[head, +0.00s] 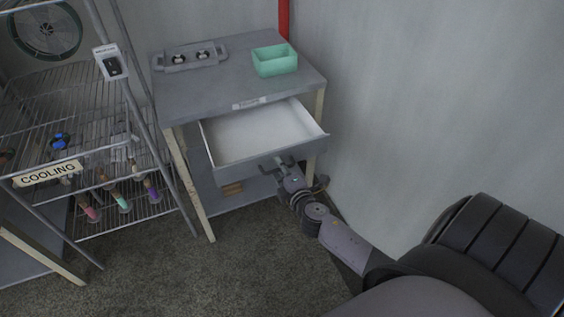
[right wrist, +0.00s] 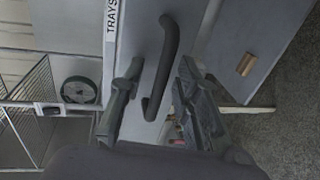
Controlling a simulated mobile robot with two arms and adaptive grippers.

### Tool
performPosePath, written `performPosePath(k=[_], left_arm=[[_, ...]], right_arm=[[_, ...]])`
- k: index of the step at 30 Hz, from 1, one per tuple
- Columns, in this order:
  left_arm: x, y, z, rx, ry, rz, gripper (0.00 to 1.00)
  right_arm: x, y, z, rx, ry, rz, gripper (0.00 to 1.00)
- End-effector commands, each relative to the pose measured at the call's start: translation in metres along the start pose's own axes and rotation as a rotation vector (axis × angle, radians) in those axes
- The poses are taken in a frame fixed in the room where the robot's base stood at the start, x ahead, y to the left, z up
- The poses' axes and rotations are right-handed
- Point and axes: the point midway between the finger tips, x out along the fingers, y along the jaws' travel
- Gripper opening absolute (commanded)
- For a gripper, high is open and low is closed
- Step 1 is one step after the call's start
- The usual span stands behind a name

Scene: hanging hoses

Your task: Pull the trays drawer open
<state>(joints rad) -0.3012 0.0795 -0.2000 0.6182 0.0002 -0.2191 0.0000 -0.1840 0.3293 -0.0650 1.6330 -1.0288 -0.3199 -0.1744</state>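The trays drawer (head: 262,155) in the grey cabinet is slid out, and its pale inside looks empty. Its front shows in the right wrist view with a "TRAYS" label (right wrist: 111,35) and a dark bar handle (right wrist: 166,62). My right gripper (head: 284,163) is at the drawer front. In the right wrist view my right gripper (right wrist: 160,98) has its two fingers apart, with the handle's end between them in the picture. Gaps show on both sides of the handle; I cannot tell how deep it sits between the fingers. My left gripper is not in view.
On the cabinet top (head: 222,95) are a green bin (head: 275,62) and a grey tray (head: 190,58) with small parts. A wire rack (head: 85,108) with a "COOLING" sign (head: 48,173) stands at left. A wall (head: 430,90) is at right. Carpet (head: 250,265) in front is clear.

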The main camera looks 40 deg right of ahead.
Motion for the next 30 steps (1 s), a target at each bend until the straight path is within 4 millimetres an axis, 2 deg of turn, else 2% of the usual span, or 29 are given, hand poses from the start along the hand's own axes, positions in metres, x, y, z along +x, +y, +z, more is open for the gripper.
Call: performPosePath(k=[5, 12, 18, 24, 30], left_arm=[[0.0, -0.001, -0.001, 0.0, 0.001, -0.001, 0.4], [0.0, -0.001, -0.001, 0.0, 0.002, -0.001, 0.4], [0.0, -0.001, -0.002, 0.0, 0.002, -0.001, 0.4], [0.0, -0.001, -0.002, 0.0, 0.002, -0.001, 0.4], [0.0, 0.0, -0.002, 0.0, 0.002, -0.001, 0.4]], right_arm=[[-0.018, -0.002, 0.0, 0.001, 0.001, -0.003, 0.3], [-0.07, -0.002, 0.0, 0.002, 0.0, -0.004, 0.3], [-0.104, -0.002, 0.0, 0.002, -0.001, -0.003, 0.3], [-0.119, 0.0, 0.0, 0.0, -0.001, -0.001, 0.3], [-0.12, 0.0, 0.0, 0.0, -0.001, 0.0, 0.3]])
